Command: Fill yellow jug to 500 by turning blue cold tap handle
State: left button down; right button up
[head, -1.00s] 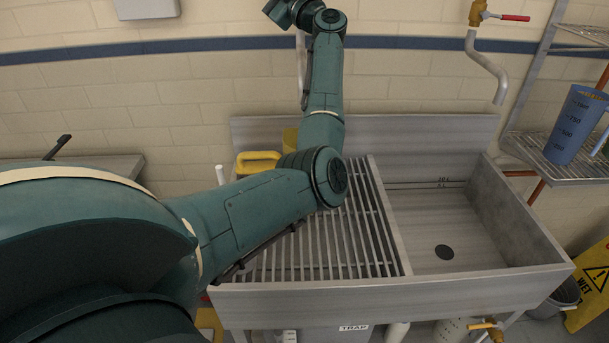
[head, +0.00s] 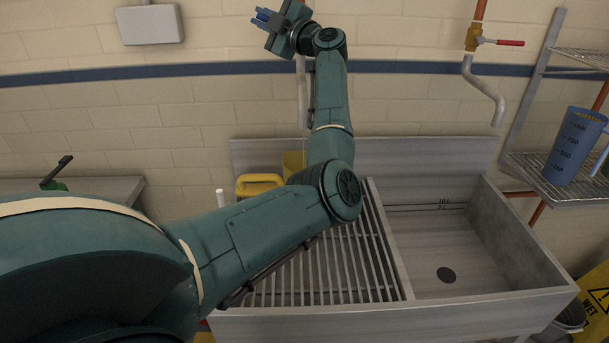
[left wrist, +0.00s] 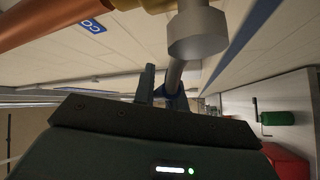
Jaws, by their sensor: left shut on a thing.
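My left gripper (head: 266,18) is raised high against the wall at the top of the head view, with a blue handle (head: 263,15) at its tips. In the left wrist view its fingers (left wrist: 160,88) are shut on the blue handle (left wrist: 164,94), which shows only as a small patch. A brass valve body, a copper pipe (left wrist: 50,38) and a grey spout end (left wrist: 198,34) are close by. A yellow vessel (head: 293,163), probably the jug, stands below the pipe, mostly hidden by my arm. Its marks and water level cannot be seen. My right gripper is out of view.
A steel sink (head: 470,245) with a slatted drainboard (head: 330,260) lies below my arm. A yellow handled container (head: 258,185) is at its back left. A second tap with a red handle (head: 510,43) is at upper right. A blue measuring jug (head: 575,145) stands on a wire shelf.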

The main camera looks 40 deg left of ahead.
pick_arm(q)
jog(key=shift+s+a+f+n+h, duration=0.1)
jog(key=shift+f+n+h, duration=0.2)
jog(key=shift+f+n, duration=0.1)
jog(key=f+n+h, duration=0.2)
jog(key=f+h, duration=0.1)
jog(key=shift+s+a+n, duration=0.15)
jog(key=shift+a+n, duration=0.05)
jog(key=shift+n, duration=0.2)
jog(key=c, duration=1.4)
grip_release()
jog(key=shift+c, duration=0.2)
